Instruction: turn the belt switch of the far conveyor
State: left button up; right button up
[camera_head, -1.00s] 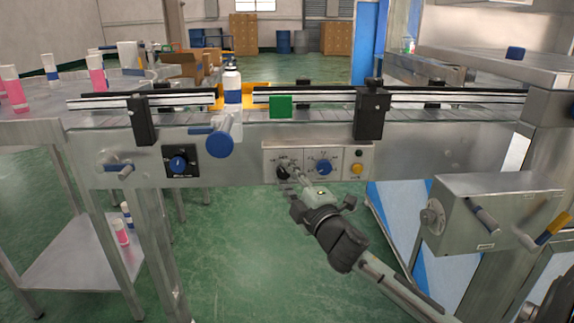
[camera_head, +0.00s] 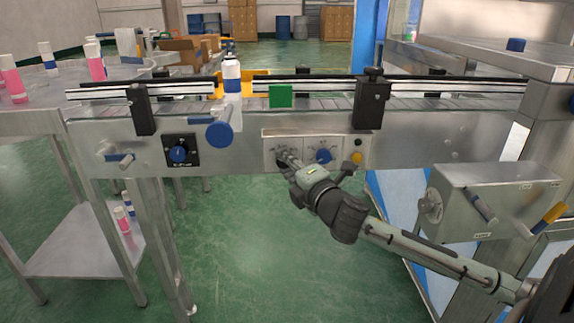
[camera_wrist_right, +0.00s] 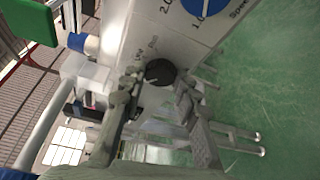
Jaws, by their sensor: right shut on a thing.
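The control panel (camera_head: 342,145) is on the front of the conveyor (camera_head: 415,135). The belt switch is a black round knob (camera_wrist_right: 160,72) at the panel's left; in the head view my gripper mostly covers it. My right gripper (camera_head: 284,158) reaches it from the lower right. In the right wrist view, its fingertips (camera_wrist_right: 158,82) are on either side of the black knob, closed on it. The knob's turned position cannot be read clearly. My left gripper is not in view.
Beside the switch are a blue speed dial (camera_head: 324,156) and a yellow button (camera_head: 357,158). Another blue dial (camera_head: 179,154) is farther left. A white bottle with a blue band (camera_head: 232,84) stands at the belt. A grey box with handles (camera_head: 490,200) juts out at right.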

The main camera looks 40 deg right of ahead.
jog(key=o, duration=1.2)
jog(key=shift+c, duration=0.2)
jog(key=shift+s, duration=0.1)
jog(key=s+a+r, duration=0.1)
jog(key=s+a, duration=0.1)
jog(key=s, duration=0.9)
jog(key=shift+s, duration=0.35)
jog(key=shift+f, duration=0.1)
